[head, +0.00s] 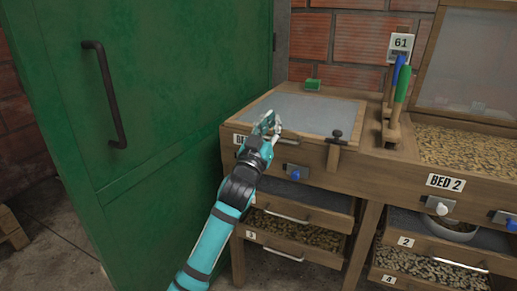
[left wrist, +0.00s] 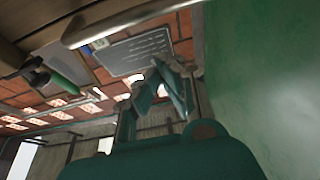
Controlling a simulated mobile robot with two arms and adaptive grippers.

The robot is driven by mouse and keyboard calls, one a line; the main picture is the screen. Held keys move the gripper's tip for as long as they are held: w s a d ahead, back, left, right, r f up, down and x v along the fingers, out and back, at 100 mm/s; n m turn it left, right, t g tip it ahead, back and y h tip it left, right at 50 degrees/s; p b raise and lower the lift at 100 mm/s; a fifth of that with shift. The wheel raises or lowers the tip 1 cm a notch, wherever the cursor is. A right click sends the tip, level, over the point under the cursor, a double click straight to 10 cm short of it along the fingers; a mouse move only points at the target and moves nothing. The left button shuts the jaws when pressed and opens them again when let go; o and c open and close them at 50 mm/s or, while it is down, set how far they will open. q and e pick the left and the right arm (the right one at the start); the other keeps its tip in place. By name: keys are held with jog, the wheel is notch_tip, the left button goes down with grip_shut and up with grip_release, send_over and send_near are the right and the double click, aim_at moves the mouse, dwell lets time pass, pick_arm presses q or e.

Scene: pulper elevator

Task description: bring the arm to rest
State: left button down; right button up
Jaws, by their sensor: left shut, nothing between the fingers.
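My left gripper (head: 268,124) is in front of the left bed of the wooden bench (head: 308,145), at the height of its front edge. It is shut with nothing between its fingers. I cannot tell whether it touches the bench. In the left wrist view the gripper's fingers (left wrist: 172,84) meet at their tips, and the green door is close on the right. My left arm (head: 215,235) comes up from the bottom of the head view. My right gripper shows in neither view.
A green metal door (head: 170,90) with a dark handle (head: 105,95) stands left of my arm. Below the bench are pull-out trays (head: 300,215). Some floor shows at the lower left.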

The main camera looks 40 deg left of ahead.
pick_arm(q)
jog(key=f+v, duration=0.1)
jog(key=v, duration=0.8)
jog(key=shift+s+d+f, duration=0.1)
